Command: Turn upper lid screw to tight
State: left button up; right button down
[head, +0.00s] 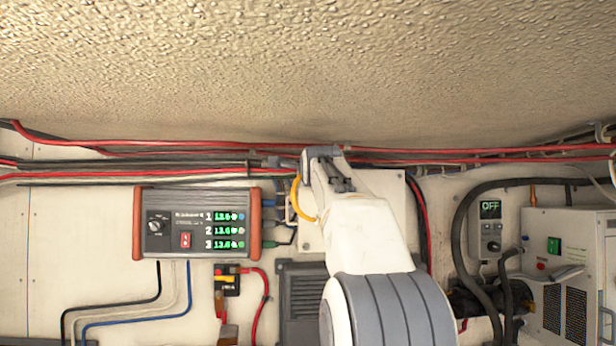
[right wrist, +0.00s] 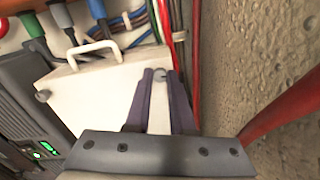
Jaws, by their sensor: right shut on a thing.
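The white box (head: 391,205) with its lid is on the back wall, partly hidden behind my right arm in the head view. In the right wrist view the lid (right wrist: 95,93) shows a pale handle and a grey screw (right wrist: 43,96) at its left corner. The upper lid screw (right wrist: 160,74) is a small grey round head between my right fingertips. My right gripper (right wrist: 161,76) is shut on it, one dark finger on each side. In the head view the right gripper (head: 308,158) is at the box's upper edge. My left gripper is not in view.
Red and black cables (head: 200,146) run along the wall just above the box. A charger (head: 197,222) with green readouts hangs left of it. The textured ceiling (head: 300,70) is close above.

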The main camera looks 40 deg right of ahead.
jog(key=c, duration=0.8)
grip_release()
jog(key=shift+o, duration=0.2)
jog(key=b+v, duration=0.5)
jog(key=v, duration=0.5)
jog(key=shift+s+a, duration=0.15)
jog(key=shift+a, duration=0.05)
jog(key=shift+f, duration=0.1)
